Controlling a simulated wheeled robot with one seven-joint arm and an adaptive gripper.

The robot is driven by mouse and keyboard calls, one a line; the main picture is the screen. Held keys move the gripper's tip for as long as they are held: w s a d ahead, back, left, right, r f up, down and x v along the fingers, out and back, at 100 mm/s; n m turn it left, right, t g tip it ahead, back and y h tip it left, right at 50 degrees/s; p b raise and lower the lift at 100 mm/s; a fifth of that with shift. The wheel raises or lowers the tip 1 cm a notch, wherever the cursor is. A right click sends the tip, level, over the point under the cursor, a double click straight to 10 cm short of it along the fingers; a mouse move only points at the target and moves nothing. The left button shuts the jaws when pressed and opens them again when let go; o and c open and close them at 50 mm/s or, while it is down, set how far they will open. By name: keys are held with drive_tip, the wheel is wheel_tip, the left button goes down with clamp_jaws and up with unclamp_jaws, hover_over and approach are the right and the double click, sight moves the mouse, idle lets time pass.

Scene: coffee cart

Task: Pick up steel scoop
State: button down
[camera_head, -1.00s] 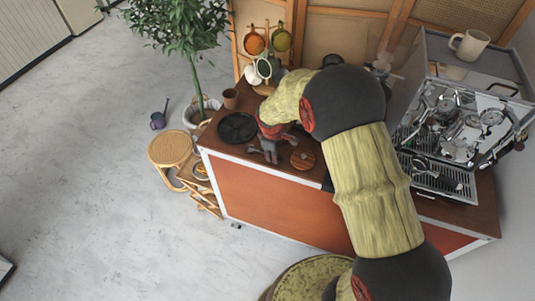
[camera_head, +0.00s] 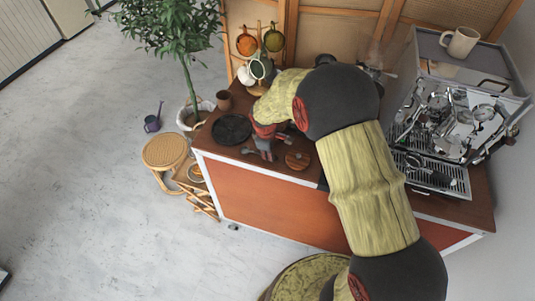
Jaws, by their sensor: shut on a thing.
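My gripper (camera_head: 265,153) points down at the wooden counter top (camera_head: 222,151), between a dark round plate and a small round wooden piece. Its fingers are closed on a small grey metal thing that I take for the steel scoop (camera_head: 247,151). Only a short end of the scoop shows, to the left of the fingers, low at the counter's front. The rest is hidden by the fingers. I cannot tell whether the scoop touches the counter.
The dark plate (camera_head: 231,129) lies left of my gripper, and the wooden piece (camera_head: 297,160) lies right. A brown cup (camera_head: 224,100) and a mug stand (camera_head: 260,50) are behind. The espresso machine (camera_head: 440,125) fills the right. A stool (camera_head: 165,150) stands left.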

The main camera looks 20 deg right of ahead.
drive_tip(key=shift+r, duration=0.55)
drive_tip(key=r, duration=0.2)
drive_tip(key=shift+s+a+r+p, duration=0.1)
drive_tip(key=shift+s+r+p, duration=0.15)
drive_tip(key=shift+r+p, duration=0.1)
drive_tip(key=s+a+r, duration=0.1)
drive_tip(key=s+r, duration=0.3)
drive_tip(key=s, duration=0.2)
drive_tip(key=s+a+r+p, duration=0.1)
drive_tip(key=s+r, duration=0.3)
drive_tip(key=s, duration=0.3)
drive_tip(key=shift+s+a+r, duration=0.15)
drive_tip(key=shift+a+r, duration=0.15)
drive_tip(key=shift+r, duration=0.1)
